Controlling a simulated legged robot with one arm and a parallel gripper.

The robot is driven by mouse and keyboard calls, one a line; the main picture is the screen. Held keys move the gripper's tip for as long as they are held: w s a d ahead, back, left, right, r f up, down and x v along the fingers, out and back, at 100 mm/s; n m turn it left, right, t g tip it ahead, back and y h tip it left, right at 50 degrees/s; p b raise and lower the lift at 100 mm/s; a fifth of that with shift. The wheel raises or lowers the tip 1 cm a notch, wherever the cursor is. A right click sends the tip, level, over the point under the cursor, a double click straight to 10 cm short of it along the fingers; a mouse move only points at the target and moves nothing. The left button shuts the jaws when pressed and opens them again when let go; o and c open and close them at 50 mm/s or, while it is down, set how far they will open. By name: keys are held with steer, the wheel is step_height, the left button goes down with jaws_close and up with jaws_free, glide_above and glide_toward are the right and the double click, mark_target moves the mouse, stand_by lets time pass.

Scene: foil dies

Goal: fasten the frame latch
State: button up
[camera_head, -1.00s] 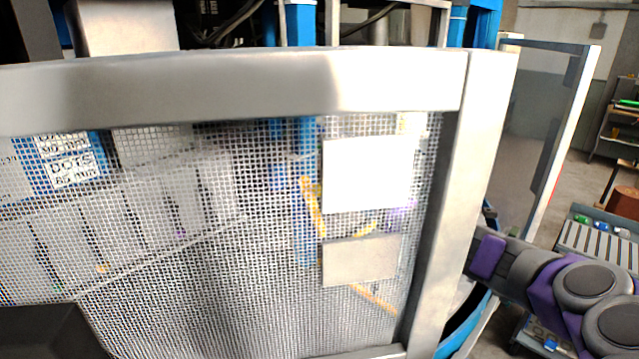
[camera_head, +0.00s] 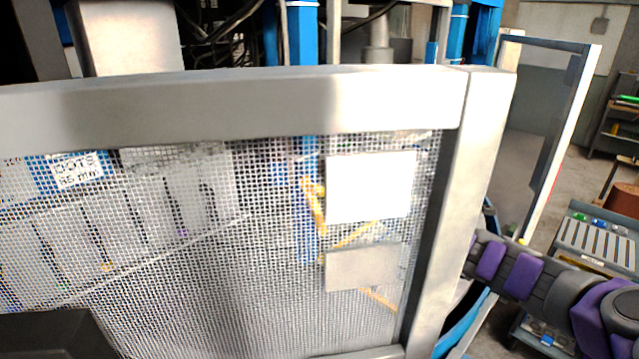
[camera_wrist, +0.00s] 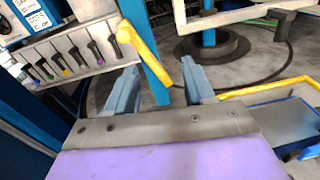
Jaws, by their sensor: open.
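In the wrist view my gripper (camera_wrist: 160,86) is open, with its two blue-grey fingers apart and nothing gripped. A yellow bar (camera_wrist: 143,48) slants down towards the space between the fingertips, in front of a blue post (camera_wrist: 153,80). It looks like a lever, but I cannot tell for sure that it is the frame latch, nor whether a finger touches it. In the head view a yellow bar (camera_head: 312,203) shows dimly through the mesh beside a blue post (camera_head: 304,150). My gripper is hidden there behind the mesh guard's grey frame (camera_head: 466,190).
The mesh guard (camera_head: 240,270) with two pale plates (camera_head: 370,187) fills the head view. A slatted bench (camera_head: 600,245) stands at right.

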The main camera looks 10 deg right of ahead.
steer(key=shift+v, duration=0.9)
steer(key=shift+r+p, duration=0.1)
steer(key=shift+p, duration=0.6)
steer(key=v, duration=1.7)
steer(key=shift+p, duration=0.4)
